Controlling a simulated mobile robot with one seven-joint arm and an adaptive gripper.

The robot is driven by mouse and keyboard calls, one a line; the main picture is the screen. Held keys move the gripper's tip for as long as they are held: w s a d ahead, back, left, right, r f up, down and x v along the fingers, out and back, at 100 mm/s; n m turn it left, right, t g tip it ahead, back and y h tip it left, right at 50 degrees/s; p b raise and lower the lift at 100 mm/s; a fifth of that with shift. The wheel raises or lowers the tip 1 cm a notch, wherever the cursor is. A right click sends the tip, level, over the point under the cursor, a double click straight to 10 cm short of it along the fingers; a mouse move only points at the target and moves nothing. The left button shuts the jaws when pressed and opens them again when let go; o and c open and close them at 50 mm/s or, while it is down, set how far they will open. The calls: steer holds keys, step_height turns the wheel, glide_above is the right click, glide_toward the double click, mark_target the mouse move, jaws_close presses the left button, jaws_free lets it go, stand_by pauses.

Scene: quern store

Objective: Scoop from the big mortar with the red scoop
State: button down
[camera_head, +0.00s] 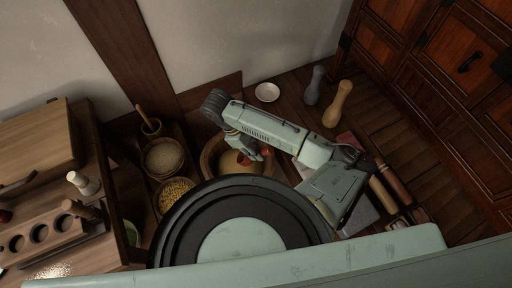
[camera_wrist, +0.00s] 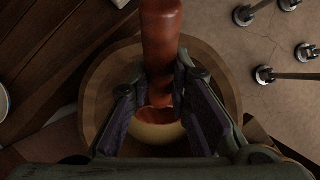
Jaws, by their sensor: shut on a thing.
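The big mortar (camera_head: 208,152) is a wide wooden bowl on the floor near the wall, with pale yellow meal (camera_head: 236,162) inside. Its thick brown rim (camera_wrist: 97,85) surrounds my fingers in the wrist view. My gripper (camera_wrist: 162,88) is shut on the red scoop (camera_wrist: 162,35), whose handle rises between the two fingers. The scoop's red bowl end shows low between the fingers, at the meal; how deep it sits is hidden. In the head view my gripper (camera_head: 254,151) is over the mortar's right part, with only small red bits of the scoop showing.
Left of the mortar stand two grain bowls (camera_head: 164,157) (camera_head: 177,192) and a small mortar with a pestle (camera_head: 150,126). A white dish (camera_head: 267,92), a grey pestle (camera_head: 315,85) and a wooden pestle (camera_head: 338,103) are behind. A red-brown cabinet (camera_head: 440,90) bounds the right.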

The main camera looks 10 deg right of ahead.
steer(key=shift+w+a+f, duration=0.25)
steer(key=shift+a+f, duration=0.3)
steer(key=shift+f, duration=1)
steer(key=shift+w+a+f, duration=0.2)
steer(key=shift+a+f, duration=0.35)
steer(key=shift+f, duration=1.05)
steer(key=shift+w+a+f, duration=0.25)
steer(key=shift+a+f, duration=0.3)
steer(key=shift+f, duration=1)
steer(key=shift+d+f+b, duration=0.25)
steer(key=shift+d+b, duration=0.05)
steer(key=shift+b, duration=0.15)
steer(key=shift+s+d+r+t+y+b, duration=0.25)
steer(key=shift+d+r+t+y, duration=0.4)
steer(key=shift+r+y, duration=0.75)
steer(key=shift+s+d+r+t+y, duration=0.4)
steer(key=shift+d+r+t+y, duration=0.25)
steer(key=shift+r+y, duration=0.8)
steer(key=shift+s+d+r+t+y+b, duration=0.25)
steer(key=shift+d+r+t+y, duration=0.4)
steer(key=shift+r+y, duration=0.75)
steer(key=shift+f+y, duration=0.15)
steer(key=shift+y, duration=0.1)
